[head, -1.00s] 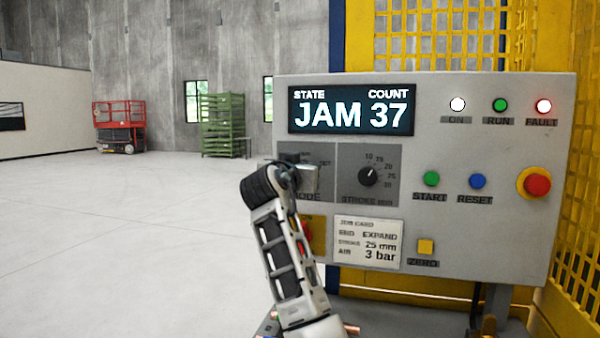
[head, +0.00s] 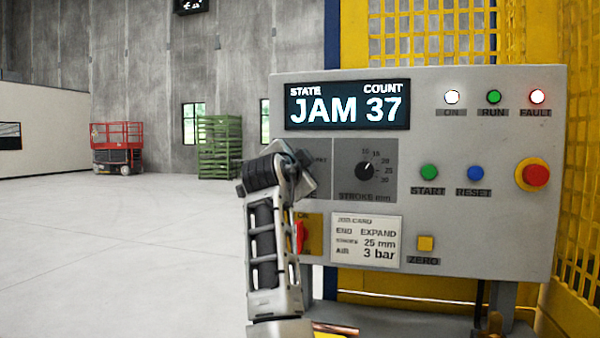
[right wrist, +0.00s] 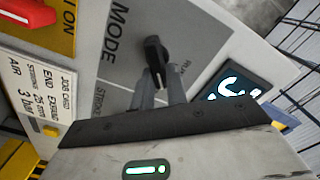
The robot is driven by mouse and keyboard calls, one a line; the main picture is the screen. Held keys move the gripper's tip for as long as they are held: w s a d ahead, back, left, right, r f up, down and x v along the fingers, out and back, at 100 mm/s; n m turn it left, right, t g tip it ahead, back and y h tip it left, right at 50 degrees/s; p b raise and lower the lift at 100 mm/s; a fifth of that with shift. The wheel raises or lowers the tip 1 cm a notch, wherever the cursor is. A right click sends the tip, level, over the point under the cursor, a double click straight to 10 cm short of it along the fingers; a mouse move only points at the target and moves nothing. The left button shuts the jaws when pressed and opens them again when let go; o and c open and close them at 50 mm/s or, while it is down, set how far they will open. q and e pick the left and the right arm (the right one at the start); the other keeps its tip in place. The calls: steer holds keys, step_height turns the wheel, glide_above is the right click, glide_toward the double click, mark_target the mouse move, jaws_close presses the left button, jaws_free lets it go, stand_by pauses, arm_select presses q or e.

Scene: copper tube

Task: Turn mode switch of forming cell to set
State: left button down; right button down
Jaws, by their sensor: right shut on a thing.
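The mode switch of the forming cell sits on the grey control panel (head: 480,245). In the head view my right gripper (head: 297,170) covers it, and only part of its dark grey plate (head: 318,183) shows. In the right wrist view the switch's black knob (right wrist: 155,62) stands between the fingers of my right gripper (right wrist: 160,92), which are shut on it. A MODE label (right wrist: 122,32) shows beside it. I cannot tell which position the knob points to. The display (head: 348,104) reads JAM 37. My left gripper is not in view.
The stroke dial (head: 365,170) is just right of the mode switch. A red handle (head: 300,236) on a yellow plate and a job card (head: 366,240) are below. A red emergency button (head: 535,174) is at right. Yellow mesh fencing (head: 580,150) stands behind. Open floor lies left.

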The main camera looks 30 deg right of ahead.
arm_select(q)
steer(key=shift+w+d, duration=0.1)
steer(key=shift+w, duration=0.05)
arm_select(e)
steer(key=shift+f+m, duration=0.2)
steer(key=shift+m, duration=0.6)
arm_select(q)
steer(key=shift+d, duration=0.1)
arm_select(e)
steer(key=c, duration=1.4)
jaws_free()
arm_select(q)
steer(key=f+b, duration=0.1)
steer(key=b, duration=0.3)
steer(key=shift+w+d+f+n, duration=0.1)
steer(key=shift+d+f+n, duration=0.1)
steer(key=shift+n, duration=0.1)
arm_select(e)
steer(key=v, duration=1.6)
steer(key=shift+d, duration=0.1)
